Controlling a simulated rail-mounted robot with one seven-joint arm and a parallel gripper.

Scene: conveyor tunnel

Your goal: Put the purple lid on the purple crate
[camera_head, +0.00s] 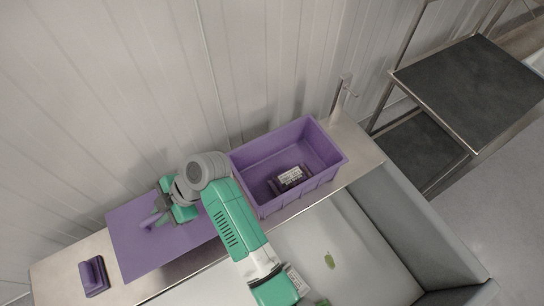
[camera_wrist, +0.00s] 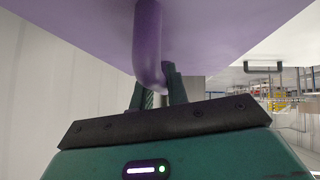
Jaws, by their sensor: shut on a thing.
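The purple lid (camera_head: 140,255) is a flat sheet on or just above the metal shelf, left of the crate; I cannot tell whether it touches the shelf. Its rounded purple handle (camera_wrist: 148,45) comes down between my fingers in the wrist view, where the lid (camera_wrist: 230,25) fills the top. My gripper (camera_head: 163,212) is shut on the handle, and my fingers also show in the wrist view (camera_wrist: 153,92). My arm hides part of the lid's right side. The purple crate (camera_head: 335,146) stands open on the shelf, right of my gripper.
A dark item with a white label (camera_head: 289,178) lies inside the crate. A small purple block-like item (camera_head: 93,276) lies at the shelf's left end. A metal post (camera_head: 340,95) stands behind the crate's right end. A dark-topped table (camera_head: 475,85) is at upper right.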

